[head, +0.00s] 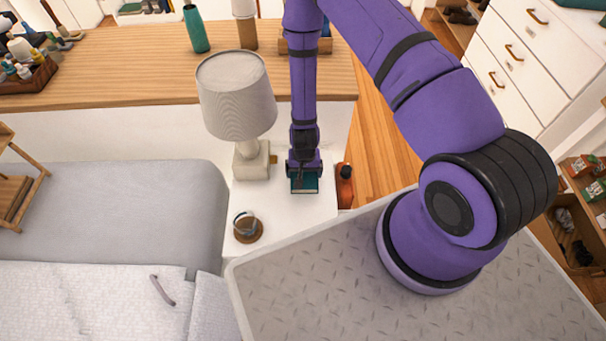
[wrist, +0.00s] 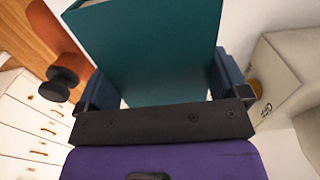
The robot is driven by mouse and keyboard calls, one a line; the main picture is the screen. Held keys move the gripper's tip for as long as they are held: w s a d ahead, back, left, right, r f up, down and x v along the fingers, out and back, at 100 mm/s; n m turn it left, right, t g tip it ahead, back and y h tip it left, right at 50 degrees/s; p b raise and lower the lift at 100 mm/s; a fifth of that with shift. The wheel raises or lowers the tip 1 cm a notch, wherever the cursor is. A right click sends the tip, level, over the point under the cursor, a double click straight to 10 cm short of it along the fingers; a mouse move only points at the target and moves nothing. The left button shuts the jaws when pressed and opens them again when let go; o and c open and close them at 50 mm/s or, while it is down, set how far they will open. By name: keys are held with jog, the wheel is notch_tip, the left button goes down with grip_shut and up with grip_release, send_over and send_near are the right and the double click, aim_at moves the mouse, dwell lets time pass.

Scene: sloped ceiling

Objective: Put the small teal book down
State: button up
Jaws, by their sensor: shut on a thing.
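The small teal book (head: 304,185) is at my gripper (head: 304,172), over the white bedside table (head: 290,222). In the wrist view the teal book (wrist: 150,50) fills the space between the two fingers of my gripper (wrist: 165,88), which is shut on it. The book's lower end and any contact with the table top are hard to make out.
A lamp (head: 236,95) stands left of the gripper, close by. A glass on a round brown base (head: 247,228) is at the table's front left. A reddish-brown object with a black knob (head: 344,186) is just right of the book. The table's front middle is clear.

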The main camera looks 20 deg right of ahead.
aim_at(303, 174)
jog(key=shift+w+d, duration=0.1)
jog(key=shift+w, duration=0.4)
jog(key=shift+w+f, duration=0.1)
jog(key=shift+f, duration=1.7)
jog(key=shift+f, duration=0.1)
jog(key=o, duration=0.7)
notch_tip(303, 174, up, 12)
jog(key=shift+r, duration=0.1)
